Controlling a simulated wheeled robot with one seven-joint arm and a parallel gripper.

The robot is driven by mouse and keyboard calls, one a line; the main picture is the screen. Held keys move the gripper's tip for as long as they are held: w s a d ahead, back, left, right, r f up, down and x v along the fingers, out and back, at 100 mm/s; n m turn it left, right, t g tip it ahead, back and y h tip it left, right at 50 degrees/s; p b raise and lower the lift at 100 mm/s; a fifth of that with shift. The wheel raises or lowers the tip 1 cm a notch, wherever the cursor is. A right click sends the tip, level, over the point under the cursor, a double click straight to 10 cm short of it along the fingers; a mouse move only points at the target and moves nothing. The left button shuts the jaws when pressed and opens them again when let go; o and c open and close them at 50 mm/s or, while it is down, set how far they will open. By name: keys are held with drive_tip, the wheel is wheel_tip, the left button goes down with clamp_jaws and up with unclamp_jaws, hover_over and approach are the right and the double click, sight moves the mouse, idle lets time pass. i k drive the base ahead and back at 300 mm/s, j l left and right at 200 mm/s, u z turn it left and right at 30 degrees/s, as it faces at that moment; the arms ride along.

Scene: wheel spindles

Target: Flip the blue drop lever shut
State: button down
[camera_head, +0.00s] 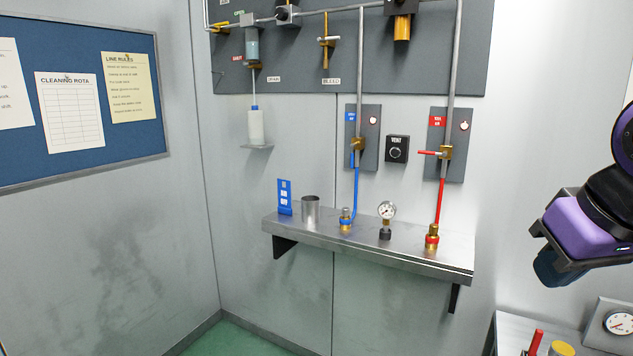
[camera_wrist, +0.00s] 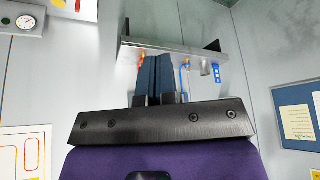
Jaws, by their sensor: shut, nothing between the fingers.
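The blue drop valve (camera_head: 357,144) is a brass body on a grey backplate on the wall, in the head view. Its blue lever (camera_head: 351,157) appears to hang down, close beside the pipe; its exact angle is too small to tell. A blue hose (camera_head: 355,195) runs below it to a fitting on the shelf. My gripper (camera_head: 553,268) is at the right edge of the head view, well away from the valve. In the wrist view my gripper (camera_wrist: 157,57) has its dark blue fingers together, with nothing between them. The blue lever cannot be made out there.
The red drop valve (camera_head: 445,151) has its red lever out to the left. A black vent knob (camera_head: 397,149) sits between the drops. The wall shelf (camera_head: 380,247) below carries a cup (camera_head: 311,209), a gauge (camera_head: 386,211) and hose fittings. Open space lies before the shelf.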

sight(353, 145)
drive_tip(key=i+j+z, duration=0.15)
drive_tip(key=j, duration=0.2)
drive_tip(key=i+j+z, duration=0.1)
drive_tip(key=j, duration=0.25)
drive_tip(key=i+j+z, duration=0.15)
drive_tip(key=j, duration=0.2)
drive_tip(key=i+j+z, duration=0.15)
drive_tip(key=j, duration=0.25)
drive_tip(key=k, duration=0.05)
